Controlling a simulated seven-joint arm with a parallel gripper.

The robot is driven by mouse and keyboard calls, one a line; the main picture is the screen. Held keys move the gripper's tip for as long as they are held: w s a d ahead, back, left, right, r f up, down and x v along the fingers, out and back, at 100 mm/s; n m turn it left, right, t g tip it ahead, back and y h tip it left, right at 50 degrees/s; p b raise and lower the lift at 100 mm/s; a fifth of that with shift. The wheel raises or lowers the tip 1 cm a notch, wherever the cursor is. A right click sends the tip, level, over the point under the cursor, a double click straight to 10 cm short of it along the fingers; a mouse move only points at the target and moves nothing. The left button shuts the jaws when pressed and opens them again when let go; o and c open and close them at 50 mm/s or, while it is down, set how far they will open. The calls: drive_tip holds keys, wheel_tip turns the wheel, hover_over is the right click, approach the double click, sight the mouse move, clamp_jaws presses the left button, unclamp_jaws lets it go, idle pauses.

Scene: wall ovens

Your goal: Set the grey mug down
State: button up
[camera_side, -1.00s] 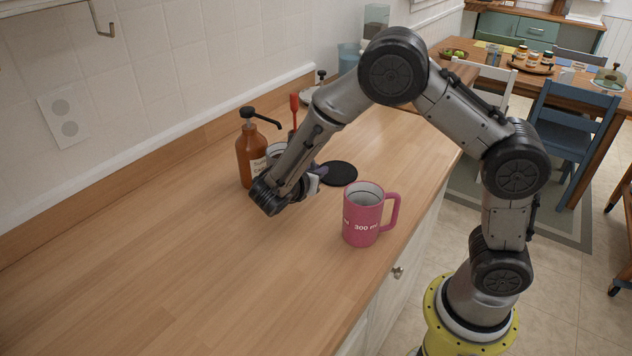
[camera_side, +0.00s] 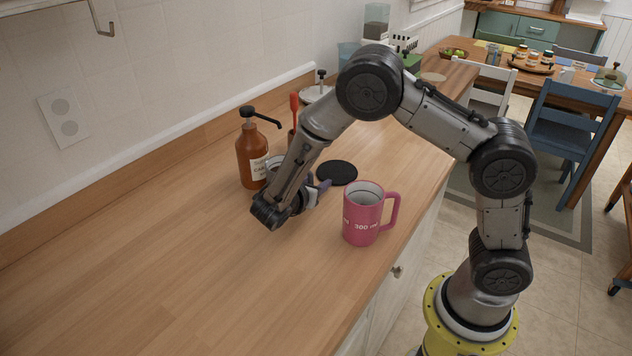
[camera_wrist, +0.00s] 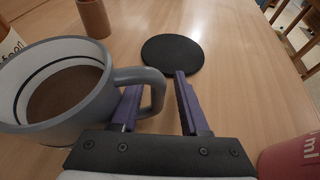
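The grey mug (camera_wrist: 62,95), with brown contents, is at the left of the wrist view. In the side view it (camera_side: 273,162) is mostly hidden behind my arm. My gripper (camera_wrist: 160,90) is open at the mug's handle (camera_wrist: 158,88). The outer bar of the handle lies between the purple fingers, and the left finger is at the handle's loop. A gap shows between the handle and the right finger. A flat black round coaster (camera_wrist: 172,54) lies on the counter just beyond the fingers. It also shows in the side view (camera_side: 337,173).
A pink mug (camera_side: 364,218) stands near the counter's front edge, close to my gripper's right. A brown pump bottle (camera_side: 251,160) stands behind the grey mug. A brown cup (camera_wrist: 94,18) holds a red-handled utensil (camera_side: 294,104). The counter's left side (camera_side: 150,265) is clear.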

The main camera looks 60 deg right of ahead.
drive_tip(key=shift+r, duration=0.2)
drive_tip(key=v, duration=1.2)
drive_tip(key=shift+d, duration=0.1)
drive_tip(key=s+d+r+m+g+y, duration=0.25)
drive_tip(key=d+r+m, duration=0.25)
drive_tip(key=d+r, duration=0.3)
drive_tip(key=s+d+r+m+y, duration=0.3)
drive_tip(key=s+r+m, duration=0.2)
drive_tip(key=s, duration=0.5)
drive_tip(key=s+a+f+m+t+y, duration=0.2)
drive_tip(key=s+a+m+t+y, duration=0.3)
drive_tip(key=s+a+m+y, duration=0.2)
drive_tip(key=s+a+m, duration=0.1)
drive_tip(key=s+m, duration=0.1)
drive_tip(key=m, duration=0.1)
drive_tip(key=shift+a+f+y, duration=0.25)
drive_tip(key=shift+f+y, duration=0.1)
